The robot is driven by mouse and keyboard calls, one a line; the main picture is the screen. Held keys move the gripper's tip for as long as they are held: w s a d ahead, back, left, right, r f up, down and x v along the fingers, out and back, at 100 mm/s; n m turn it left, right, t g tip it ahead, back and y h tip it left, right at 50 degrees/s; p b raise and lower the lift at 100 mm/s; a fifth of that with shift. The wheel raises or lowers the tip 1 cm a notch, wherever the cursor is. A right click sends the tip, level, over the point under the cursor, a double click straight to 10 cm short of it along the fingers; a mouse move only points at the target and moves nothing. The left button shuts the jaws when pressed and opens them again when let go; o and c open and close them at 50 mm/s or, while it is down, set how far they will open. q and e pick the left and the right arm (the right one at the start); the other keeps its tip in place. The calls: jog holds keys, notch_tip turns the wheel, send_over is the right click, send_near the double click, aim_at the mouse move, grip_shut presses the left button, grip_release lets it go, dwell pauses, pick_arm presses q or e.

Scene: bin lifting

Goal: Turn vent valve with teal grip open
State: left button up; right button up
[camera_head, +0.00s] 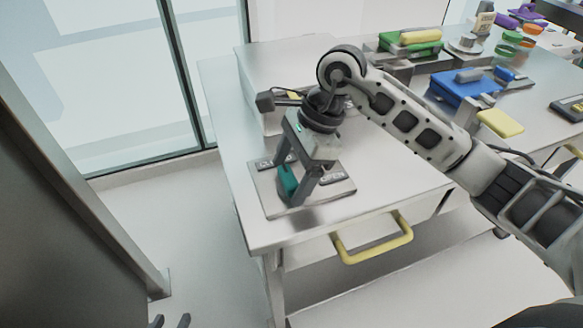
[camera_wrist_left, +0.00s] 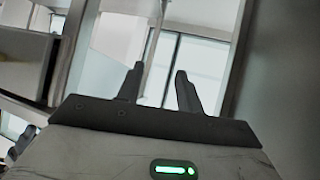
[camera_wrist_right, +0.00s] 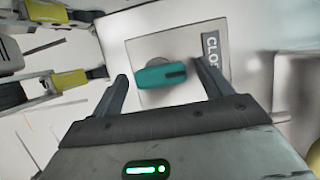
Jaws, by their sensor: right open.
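The vent valve's teal grip (camera_head: 288,181) sits on a metal plate (camera_head: 320,198) at the table's near left corner. The plate bears a CLOSED label and an OPEN label (camera_head: 333,176). My right gripper (camera_head: 297,195) is open over the valve, partly hiding it. In the right wrist view the teal grip (camera_wrist_right: 160,76) lies crosswise ahead of and between the open fingers, its dark-marked end towards the CLOSED label (camera_wrist_right: 212,52). I cannot tell whether a finger touches it. My left gripper (camera_head: 170,321) is open and empty, low at the bottom left, away from the table.
A yellow drawer handle (camera_head: 372,246) juts from the table front. A pale box (camera_head: 290,62) stands behind the valve. A blue device (camera_head: 465,85) and a green one (camera_head: 412,46) stand further right. A dark panel (camera_head: 60,220) fills the left side.

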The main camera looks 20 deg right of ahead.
jog(key=c, duration=0.9)
pick_arm(q)
jog(key=shift+w+r, duration=0.1)
jog(key=shift+r, duration=0.05)
pick_arm(e)
jog(key=shift+c, duration=0.5)
